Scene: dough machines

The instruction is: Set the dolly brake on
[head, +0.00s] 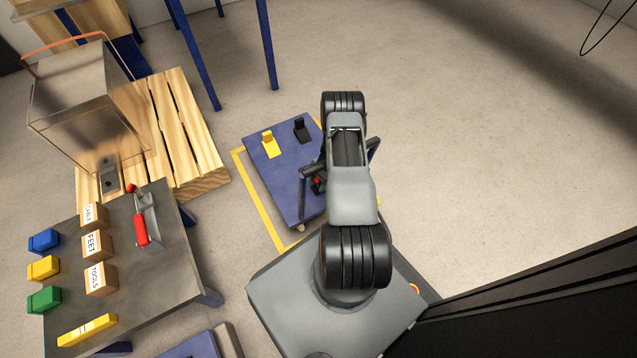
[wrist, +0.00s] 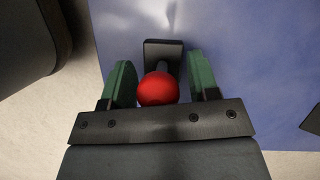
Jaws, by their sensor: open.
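The blue dolly (head: 283,175) stands on the floor inside a yellow outline, partly hidden by my arm in the head view. In the wrist view its blue deck (wrist: 260,60) fills the right side. The brake lever has a red ball knob (wrist: 157,89) and a dark base plate (wrist: 163,50). My gripper (wrist: 161,88) is open, with one green finger on each side of the red knob. Gaps show between the fingers and the knob, so it is not clamped. In the head view the knob is a small red spot beside my arm (head: 317,184).
A wooden pallet (head: 196,150) and a grey table (head: 170,245) with boxes and a red-handled tool stand at the left. The floor at right is clear.

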